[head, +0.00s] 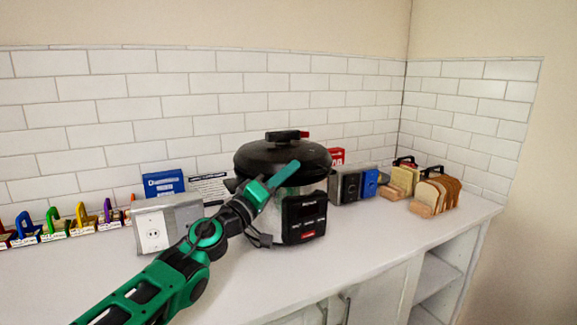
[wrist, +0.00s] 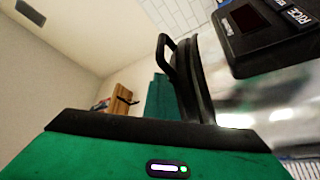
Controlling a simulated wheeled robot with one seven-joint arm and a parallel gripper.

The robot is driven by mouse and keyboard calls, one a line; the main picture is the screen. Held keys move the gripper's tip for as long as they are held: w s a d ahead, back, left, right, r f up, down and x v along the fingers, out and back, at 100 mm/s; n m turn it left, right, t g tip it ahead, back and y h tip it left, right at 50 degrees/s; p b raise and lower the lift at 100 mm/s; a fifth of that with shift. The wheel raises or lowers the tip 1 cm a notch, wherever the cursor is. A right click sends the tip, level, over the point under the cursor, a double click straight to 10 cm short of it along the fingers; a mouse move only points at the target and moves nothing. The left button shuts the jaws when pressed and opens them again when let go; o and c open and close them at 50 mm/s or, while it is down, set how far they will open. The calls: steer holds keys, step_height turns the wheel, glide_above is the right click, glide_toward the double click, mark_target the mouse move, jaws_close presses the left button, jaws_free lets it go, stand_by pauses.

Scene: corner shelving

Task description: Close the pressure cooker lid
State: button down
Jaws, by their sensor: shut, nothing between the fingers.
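The pressure cooker (head: 284,205) stands on the counter with a steel body and a dark control panel. Its black domed lid (head: 255,158) sits over the pot, looking about level, with a dark, red-ended handle on top. I cannot tell whether the lid is fully seated or locked. My gripper (head: 292,167) is shut and empty, in front of the lid's rim; contact is unclear. It covers part of the rim and body. In the wrist view the control panel (wrist: 270,32) is close at upper right, and a black curved rim and loop stand beside a green finger (wrist: 160,98).
A grey outlet box (head: 150,230) and blue box (head: 163,182) stand left of the cooker, with several coloured holders farther left. A grey box (head: 348,187) and bread in racks (head: 437,192) stand to the right. The front counter (head: 345,240) is clear.

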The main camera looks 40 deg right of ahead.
steer(key=shift+s+d+f, duration=0.1)
steer(key=shift+d+f, duration=0.1)
steer(key=shift+f, duration=0.55)
steer(key=shift+a+r, duration=0.15)
steer(key=shift+r, duration=0.45)
steer(key=w+a, duration=0.1)
steer(key=a, duration=0.8)
steer(key=shift+w+a+f, duration=0.25)
steer(key=shift+w, duration=0.05)
